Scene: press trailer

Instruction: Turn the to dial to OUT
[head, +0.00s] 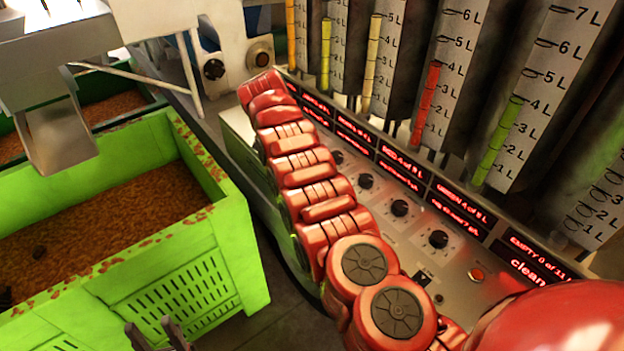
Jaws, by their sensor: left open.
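A row of black dials runs along the sloped metal panel (455,285). I see a near dial (438,239), a middle dial (399,207) and a farther dial (365,181). Their markings are too small to read, so I cannot tell which is the to dial or where OUT is. My left gripper (155,326) is at the bottom left edge, open and empty, in front of the green crate and far from the dials. My red right arm lies across the panel and hides part of it. Its gripper does not show.
The green crate (232,222) of brown material fills the left. A red button (477,274) and red-lit displays (462,190) are on the panel. Tall gauges (530,100) stand behind. A white machine with two knobs (213,69) is at the back.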

